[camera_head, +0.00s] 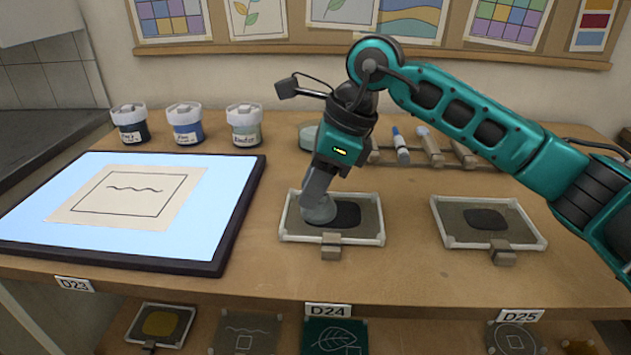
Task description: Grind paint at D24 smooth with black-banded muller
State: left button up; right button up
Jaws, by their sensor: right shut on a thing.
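A framed grinding slab (365,232) lies on the table above the D24 label (328,310), with a dark paint patch (347,215) on it. My right gripper (318,192) points down over the slab's left part and is shut on a pale grey muller (319,211). The muller's wide foot is on the slab at the left edge of the paint, overlapping it. The gripper hides the muller's upper part, and I cannot make out a black band. My left gripper is not in view.
A second slab with dark paint (485,219) lies to the right, above D25. A lit light panel (225,240) with a drawing fills the left, by D23. Three lidded jars (186,124) and several tools (401,146) stand behind. Bare table separates the slabs.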

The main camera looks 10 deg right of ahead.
jog(key=shift+r+p, duration=1.6)
jog(key=shift+r, duration=1.05)
jog(key=shift+f, duration=0.1)
